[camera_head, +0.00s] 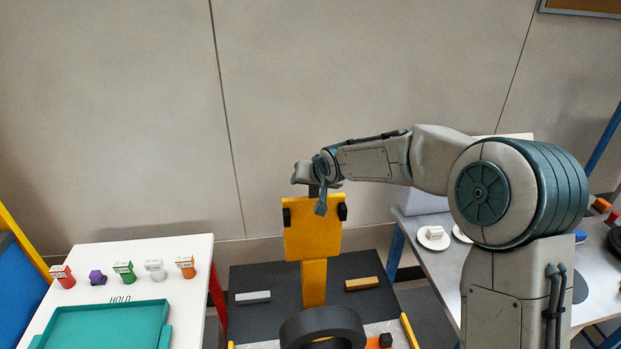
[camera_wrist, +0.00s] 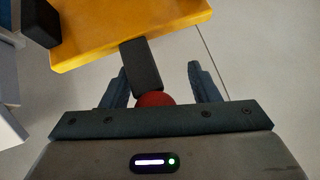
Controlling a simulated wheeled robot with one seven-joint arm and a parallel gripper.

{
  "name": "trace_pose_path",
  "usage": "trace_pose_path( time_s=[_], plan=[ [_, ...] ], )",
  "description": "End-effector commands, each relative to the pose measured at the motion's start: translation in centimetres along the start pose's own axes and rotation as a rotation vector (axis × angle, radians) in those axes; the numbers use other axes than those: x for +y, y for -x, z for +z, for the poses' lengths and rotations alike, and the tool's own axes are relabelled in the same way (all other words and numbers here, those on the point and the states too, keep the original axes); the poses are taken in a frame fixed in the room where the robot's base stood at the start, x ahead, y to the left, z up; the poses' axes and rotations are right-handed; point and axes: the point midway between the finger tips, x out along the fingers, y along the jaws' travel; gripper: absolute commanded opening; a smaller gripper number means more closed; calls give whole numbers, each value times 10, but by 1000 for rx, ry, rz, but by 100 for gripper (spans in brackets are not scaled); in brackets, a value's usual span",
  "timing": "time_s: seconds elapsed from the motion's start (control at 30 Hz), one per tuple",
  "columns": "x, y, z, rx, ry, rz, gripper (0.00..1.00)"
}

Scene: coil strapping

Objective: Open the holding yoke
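The holding yoke (camera_head: 312,235) is an upright yellow plate on a yellow post, with a black block on each side, at the middle of the head view. Its yellow edge (camera_wrist: 130,28) fills the top of the wrist view. A dark lever (camera_wrist: 141,66) sticks out from it and ends in a red knob (camera_wrist: 155,99). My gripper (camera_wrist: 159,70) is open, with its two fingers on either side of the lever and knob, gaps showing on both sides.
A dark coil (camera_head: 322,326) lies at the front of the black platform (camera_head: 250,282). A silver bar (camera_head: 253,297) and a brown bar (camera_head: 362,284) lie beside the post. A white table with a teal tray (camera_head: 108,325) and several small coloured items is left. A grey table (camera_head: 438,268) is right.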

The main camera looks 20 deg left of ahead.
Motion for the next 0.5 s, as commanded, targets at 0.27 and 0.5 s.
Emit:
trace_pose_path(
  time_s=[0.27, 0.5],
  plan=[
    [6, 6, -6, 13, -2, 6, 55],
    [7, 38, -6, 17, -2, 8, 55]
  ],
)
